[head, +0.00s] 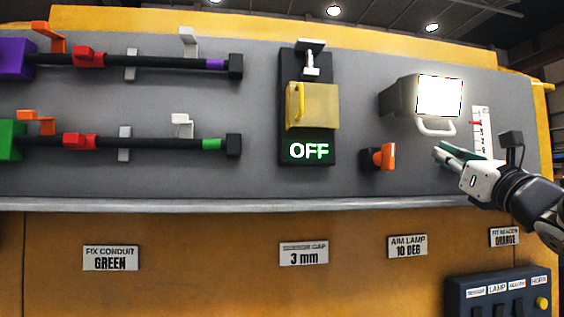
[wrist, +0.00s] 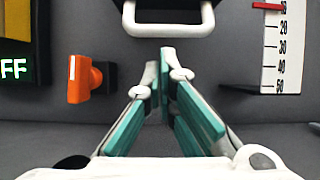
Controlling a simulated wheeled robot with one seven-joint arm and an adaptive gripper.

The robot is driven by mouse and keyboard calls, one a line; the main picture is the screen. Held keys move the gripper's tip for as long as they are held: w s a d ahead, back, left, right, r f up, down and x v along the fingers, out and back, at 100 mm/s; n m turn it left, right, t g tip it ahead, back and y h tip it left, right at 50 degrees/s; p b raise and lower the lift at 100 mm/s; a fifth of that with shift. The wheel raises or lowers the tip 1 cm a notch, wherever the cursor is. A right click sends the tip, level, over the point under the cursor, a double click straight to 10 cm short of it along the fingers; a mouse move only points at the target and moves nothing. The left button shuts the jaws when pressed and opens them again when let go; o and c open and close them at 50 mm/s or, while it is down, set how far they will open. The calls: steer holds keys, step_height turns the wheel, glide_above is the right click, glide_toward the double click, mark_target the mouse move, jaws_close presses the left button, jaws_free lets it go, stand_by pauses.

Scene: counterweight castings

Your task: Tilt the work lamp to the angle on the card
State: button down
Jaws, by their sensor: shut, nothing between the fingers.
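The work lamp (head: 400,98) is a grey housing with a bright lit face, mounted on the grey panel. Its pale handle (head: 437,127) hangs below the face and also shows at the top of the wrist view (wrist: 168,30). A white scale (head: 481,130) stands to its right; in the wrist view its red pointer (wrist: 268,6) sits about one step above the 20 mark. The card (head: 407,246) reads "AIM LAMP 10 DEG". My gripper (head: 437,152) is shut and empty, below the handle and apart from it; its fingertips (wrist: 165,70) meet in the wrist view.
An orange piece (head: 388,157) on a dark mount sticks out left of my gripper. Further left are a yellow-covered switch (head: 312,105) with an OFF sign and two dark rods with clips. A dark button box (head: 497,295) is at lower right. The panel below the lamp is mostly bare.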

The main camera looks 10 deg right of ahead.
steer(key=shift+x, duration=1.25)
steer(key=shift+s, duration=0.1)
steer(key=shift+s+r+g+p, duration=0.3)
steer(key=shift+s+r, duration=0.15)
steer(key=shift+s, duration=0.15)
